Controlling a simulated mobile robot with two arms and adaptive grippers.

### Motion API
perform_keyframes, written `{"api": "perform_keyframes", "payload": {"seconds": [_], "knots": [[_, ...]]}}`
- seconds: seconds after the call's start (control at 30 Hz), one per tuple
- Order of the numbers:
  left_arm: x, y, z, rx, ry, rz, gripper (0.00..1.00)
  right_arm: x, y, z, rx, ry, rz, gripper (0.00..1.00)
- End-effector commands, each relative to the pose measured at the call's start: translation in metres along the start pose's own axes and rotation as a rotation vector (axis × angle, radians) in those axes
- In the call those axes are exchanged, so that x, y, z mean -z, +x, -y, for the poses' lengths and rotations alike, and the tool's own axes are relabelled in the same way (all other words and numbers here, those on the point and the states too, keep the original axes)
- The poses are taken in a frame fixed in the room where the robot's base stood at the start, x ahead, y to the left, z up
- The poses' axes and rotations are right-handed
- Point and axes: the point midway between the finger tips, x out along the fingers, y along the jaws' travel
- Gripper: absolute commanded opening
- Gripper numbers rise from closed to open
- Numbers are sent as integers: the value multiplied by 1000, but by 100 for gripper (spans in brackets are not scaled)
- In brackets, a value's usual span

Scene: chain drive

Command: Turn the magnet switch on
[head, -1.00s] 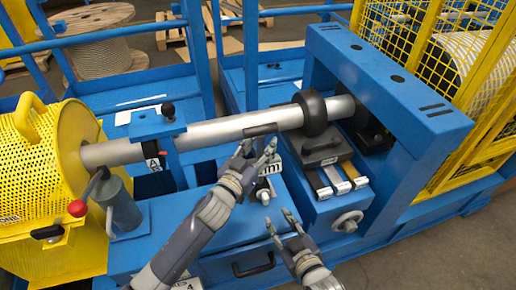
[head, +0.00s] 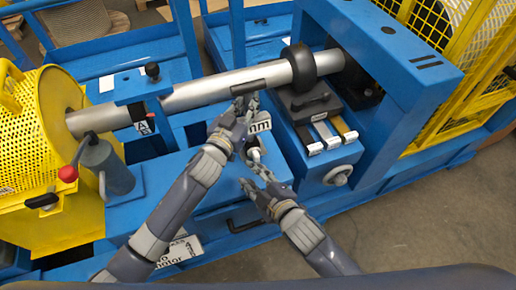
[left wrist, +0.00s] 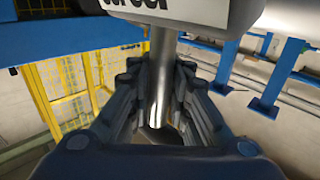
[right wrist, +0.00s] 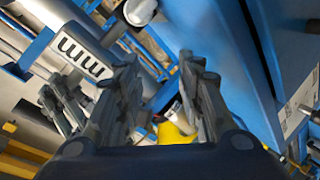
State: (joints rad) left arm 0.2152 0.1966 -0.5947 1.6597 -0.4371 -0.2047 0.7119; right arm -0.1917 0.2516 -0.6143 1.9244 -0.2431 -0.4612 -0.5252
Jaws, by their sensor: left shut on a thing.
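A small pale round knob (head: 253,154) lies just below the label and also shows in the right wrist view (right wrist: 140,11). My right gripper (head: 251,178) is open and empty, its fingertips just below the knob. I cannot tell for sure which part is the magnet switch.
A black block with handle (head: 308,100) stands to the right. A yellow mesh cage (head: 432,75) is at right. Floor (head: 430,220) is free at lower right.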

Motion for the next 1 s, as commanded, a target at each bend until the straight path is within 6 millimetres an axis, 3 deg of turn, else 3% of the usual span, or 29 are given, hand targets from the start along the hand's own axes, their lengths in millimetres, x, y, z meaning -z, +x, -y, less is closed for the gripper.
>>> {"api": "perform_keyframes", "payload": {"seconds": [0.1,0.23,0.4,0.6,0.8,1.0], "knots": [[-1,0,0,1,0,3,0,14,0,3,34,-387,-8,35],[-2,0,0,1,0,3,0,18,-4,7,56,-798,0,35],[-2,0,0,1,0,4,0,8,-15,5,71,-1324,41,35],[-2,0,0,1,0,4,0,-14,-31,-7,83,-1838,114,35],[-2,0,0,1,0,5,0,-29,-43,-18,96,-2118,175,35],[-3,-1,0,1,-1,5,0,-33,-37,-22,100,-2186,191,35]]}}
